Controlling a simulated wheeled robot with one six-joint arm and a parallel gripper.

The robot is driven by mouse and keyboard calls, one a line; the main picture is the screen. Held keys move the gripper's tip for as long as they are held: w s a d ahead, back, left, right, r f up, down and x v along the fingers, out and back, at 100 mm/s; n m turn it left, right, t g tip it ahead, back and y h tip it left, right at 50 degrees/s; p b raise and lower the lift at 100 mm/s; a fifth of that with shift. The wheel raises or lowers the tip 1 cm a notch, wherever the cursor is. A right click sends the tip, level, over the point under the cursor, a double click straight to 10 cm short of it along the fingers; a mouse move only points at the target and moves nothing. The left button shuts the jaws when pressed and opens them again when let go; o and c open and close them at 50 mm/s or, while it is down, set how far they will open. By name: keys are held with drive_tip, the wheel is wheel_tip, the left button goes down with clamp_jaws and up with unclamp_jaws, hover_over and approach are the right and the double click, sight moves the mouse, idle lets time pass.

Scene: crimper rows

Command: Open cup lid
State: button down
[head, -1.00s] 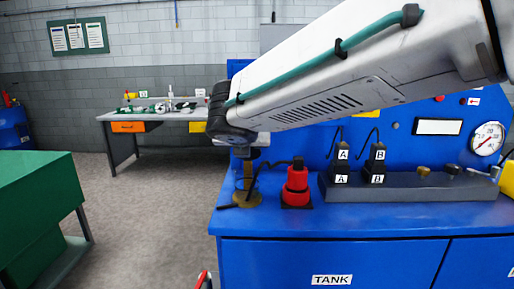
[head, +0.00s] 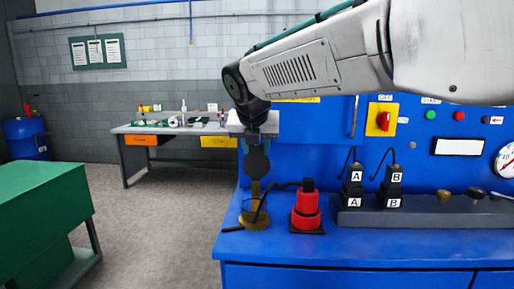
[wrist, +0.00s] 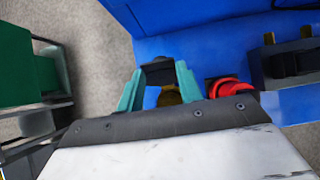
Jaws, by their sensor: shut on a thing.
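The brass-coloured cup (head: 249,217) stands at the left end of the blue bench, with a thin dark cable or hook in front of it. A dark round disc, which looks like the cup lid (head: 257,161), stands roughly upright above it, with a narrow brass piece between them. My gripper (wrist: 158,76) points down over the cup. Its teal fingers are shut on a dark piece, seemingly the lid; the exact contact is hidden. Part of the brass cup (wrist: 170,96) shows between the fingers in the wrist view.
A red cylinder with a black top (head: 306,211) stands close right of the cup. Black A and B blocks (head: 372,188) on a grey rail (head: 425,217) are farther right. A green cabinet (head: 45,210) is at left, with open floor between. A workbench (head: 170,128) stands behind.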

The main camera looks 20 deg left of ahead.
drive_tip(key=shift+w, duration=0.7)
drive_tip(key=shift+w+f, duration=0.1)
drive_tip(key=shift+w, duration=0.05)
drive_tip(key=c, duration=0.9)
unclamp_jaws()
drive_tip(key=shift+w+a+f, duration=0.1)
drive_tip(key=shift+w+f, duration=0.05)
drive_tip(key=shift+w, duration=0.1)
drive_tip(key=shift+s+r, duration=0.5)
drive_tip(key=v, duration=0.6)
drive_tip(key=shift+s+r, duration=0.15)
drive_tip(key=shift+r, duration=0.2)
